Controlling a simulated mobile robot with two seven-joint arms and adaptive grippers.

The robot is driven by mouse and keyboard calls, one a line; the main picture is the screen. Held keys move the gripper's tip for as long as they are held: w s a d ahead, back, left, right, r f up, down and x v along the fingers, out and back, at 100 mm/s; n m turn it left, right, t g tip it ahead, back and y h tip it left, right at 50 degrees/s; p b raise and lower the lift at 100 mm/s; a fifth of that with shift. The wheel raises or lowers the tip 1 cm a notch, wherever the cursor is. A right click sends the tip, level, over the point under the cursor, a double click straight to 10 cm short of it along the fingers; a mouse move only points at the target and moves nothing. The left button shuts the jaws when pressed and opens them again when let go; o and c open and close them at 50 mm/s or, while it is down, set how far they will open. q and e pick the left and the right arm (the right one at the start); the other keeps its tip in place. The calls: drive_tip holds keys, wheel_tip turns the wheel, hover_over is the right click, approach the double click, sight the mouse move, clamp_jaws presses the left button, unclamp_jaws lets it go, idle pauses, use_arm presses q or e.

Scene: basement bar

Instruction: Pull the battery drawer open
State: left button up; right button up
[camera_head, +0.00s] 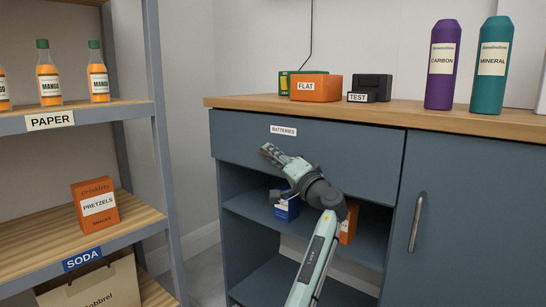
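The battery drawer (355,155) is the wide blue-grey front under the wooden counter, with a white BATTERIES label (283,130) near its top. The drawer front looks flush with the cabinet, so it appears shut. No drawer handle shows; the gripper hides part of the drawer's lower front.
Below the drawer, an open shelf holds a blue box (287,208) and an orange box (349,222). A cabinet door with a grey handle (417,222) is at right. The counter (240,102) bears boxes and bottles. A shelf rack (163,150) stands at left.

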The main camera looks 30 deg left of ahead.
use_arm(q)
drive_tip(key=shift+c, duration=0.6)
clamp_jaws()
